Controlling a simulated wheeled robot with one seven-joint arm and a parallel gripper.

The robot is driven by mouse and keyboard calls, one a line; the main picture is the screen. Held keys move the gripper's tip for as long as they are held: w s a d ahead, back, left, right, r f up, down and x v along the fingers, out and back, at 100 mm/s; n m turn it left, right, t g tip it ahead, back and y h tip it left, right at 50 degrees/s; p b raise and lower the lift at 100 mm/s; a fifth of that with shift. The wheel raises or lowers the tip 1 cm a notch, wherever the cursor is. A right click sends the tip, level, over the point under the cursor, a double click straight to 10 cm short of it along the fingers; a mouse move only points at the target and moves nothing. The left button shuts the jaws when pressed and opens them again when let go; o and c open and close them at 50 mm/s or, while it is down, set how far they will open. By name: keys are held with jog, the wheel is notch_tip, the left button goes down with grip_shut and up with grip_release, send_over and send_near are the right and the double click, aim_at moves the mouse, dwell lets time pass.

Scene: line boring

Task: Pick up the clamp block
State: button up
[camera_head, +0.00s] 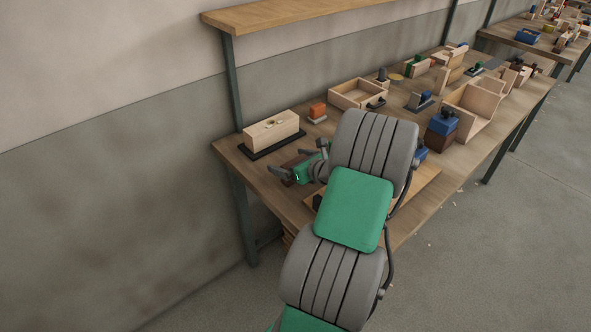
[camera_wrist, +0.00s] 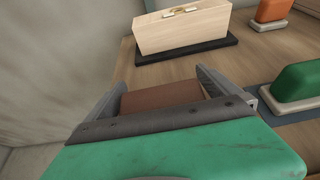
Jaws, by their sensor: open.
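A plain brown block (camera_wrist: 160,97), apparently the clamp block, lies on the wooden bench at the near left end. In the wrist view my gripper (camera_wrist: 162,82) is open, with one finger on each side of this block. The palm hides the block's near part, and I cannot tell whether the fingers touch it. In the head view my gripper (camera_head: 293,163) is low over the bench's left end, and my arm hides part of the bench beside it.
A pale wooden block on a dark base (camera_head: 271,133) stands just beyond my gripper. An orange block (camera_head: 317,110) is behind. A green block on a grey base (camera_wrist: 305,82) is at right in the wrist view. Wooden boxes (camera_head: 357,94) stand farther along. The wall is left.

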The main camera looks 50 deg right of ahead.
jog(key=c, duration=1.3)
jog(key=shift+r, duration=0.1)
